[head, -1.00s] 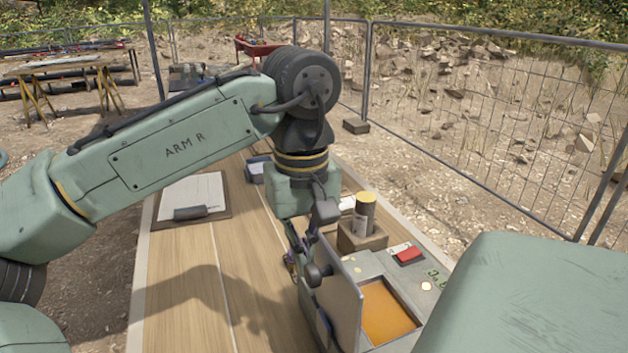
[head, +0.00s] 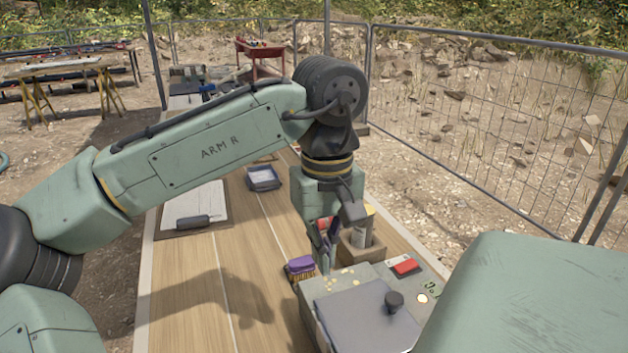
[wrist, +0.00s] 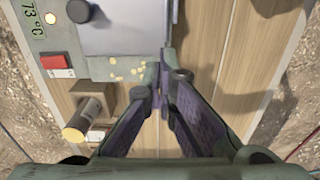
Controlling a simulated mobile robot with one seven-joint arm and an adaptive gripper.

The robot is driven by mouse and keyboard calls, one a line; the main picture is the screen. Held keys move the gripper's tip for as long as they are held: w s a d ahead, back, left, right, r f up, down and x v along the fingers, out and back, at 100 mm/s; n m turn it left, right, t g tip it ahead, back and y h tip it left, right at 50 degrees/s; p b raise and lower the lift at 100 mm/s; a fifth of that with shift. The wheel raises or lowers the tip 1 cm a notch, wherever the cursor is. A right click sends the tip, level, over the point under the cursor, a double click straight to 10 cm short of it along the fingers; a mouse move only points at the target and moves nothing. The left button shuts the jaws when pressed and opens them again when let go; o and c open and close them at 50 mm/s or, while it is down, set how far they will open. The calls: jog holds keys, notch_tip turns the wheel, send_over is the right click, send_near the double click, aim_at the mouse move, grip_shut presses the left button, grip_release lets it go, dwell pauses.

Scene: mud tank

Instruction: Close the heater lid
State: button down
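The heater (head: 349,273) is a grey-green box at the near right of the table. Its flat grey lid (head: 350,315), with a black knob (head: 394,301), lies down over the opening, and no orange inside shows. The lid also appears at the top of the wrist view (wrist: 125,28). My gripper (head: 326,268) points down just behind the lid's far edge, beside a purple-topped brush (head: 300,266). In the wrist view its fingertips (wrist: 164,70) come nearly together, with no held object clear between them.
A red switch (head: 405,267) and a lit lamp (head: 422,298) are on the heater's panel. A cylinder with a yellow top (head: 363,228) stands in a wooden block behind the heater. A clipboard (head: 196,203) and a blue tray (head: 263,178) lie farther back. The left tabletop is clear.

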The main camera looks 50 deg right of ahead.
jog(key=shift+r, duration=2.9)
